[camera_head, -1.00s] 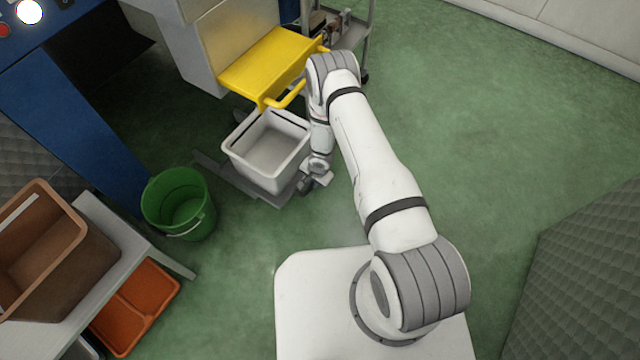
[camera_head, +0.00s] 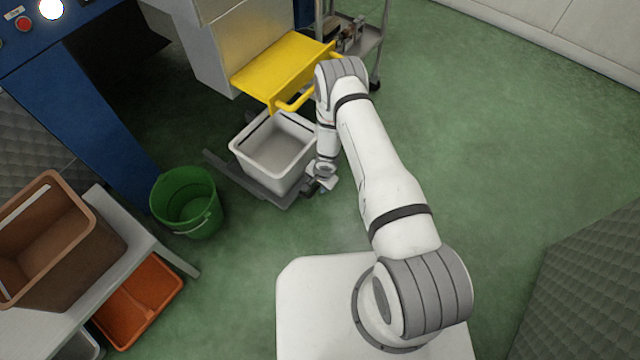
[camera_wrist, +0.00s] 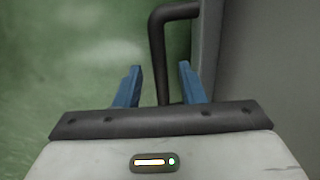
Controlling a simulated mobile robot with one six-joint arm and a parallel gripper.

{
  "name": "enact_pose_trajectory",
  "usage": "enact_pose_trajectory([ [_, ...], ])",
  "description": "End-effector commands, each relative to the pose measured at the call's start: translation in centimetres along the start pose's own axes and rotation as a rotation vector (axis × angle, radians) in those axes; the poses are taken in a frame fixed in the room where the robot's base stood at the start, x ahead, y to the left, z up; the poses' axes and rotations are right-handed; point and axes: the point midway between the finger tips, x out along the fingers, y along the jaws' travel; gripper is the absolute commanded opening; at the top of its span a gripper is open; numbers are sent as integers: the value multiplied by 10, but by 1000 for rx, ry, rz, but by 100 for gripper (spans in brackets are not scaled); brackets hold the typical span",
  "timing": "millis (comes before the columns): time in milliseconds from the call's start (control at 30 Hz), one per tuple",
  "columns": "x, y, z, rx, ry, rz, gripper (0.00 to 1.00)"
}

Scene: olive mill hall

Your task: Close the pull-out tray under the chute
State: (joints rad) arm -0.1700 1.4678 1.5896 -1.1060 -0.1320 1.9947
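The pull-out tray (camera_head: 242,179) is a dark grey flat piece low over the floor, below the yellow chute (camera_head: 280,68). A pale grey bin (camera_head: 268,158) stands on it and hides most of it. My gripper (camera_head: 322,184) is low at the bin's near right side, small and partly hidden in the head view. In the wrist view my gripper (camera_wrist: 160,70) has its two blue fingers apart. A dark bent handle bar (camera_wrist: 157,50) runs down between them, with gaps showing on both sides. A grey wall (camera_wrist: 265,60) lies to the right of it.
A green bucket (camera_head: 187,202) stands on the floor left of the tray. A bench with a brown crate (camera_head: 50,245) and an orange tray (camera_head: 140,302) is further left. A metal cart (camera_head: 365,45) stands behind the chute. Green floor to the right is clear.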

Motion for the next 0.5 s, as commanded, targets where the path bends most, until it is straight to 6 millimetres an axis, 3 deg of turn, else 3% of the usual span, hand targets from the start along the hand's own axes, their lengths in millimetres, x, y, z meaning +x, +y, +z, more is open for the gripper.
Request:
enact_pose_trajectory([
  [233,-8,-1,-1,2,1,-1,36],
  [500,-54,-1,-1,2,2,-1,36],
])
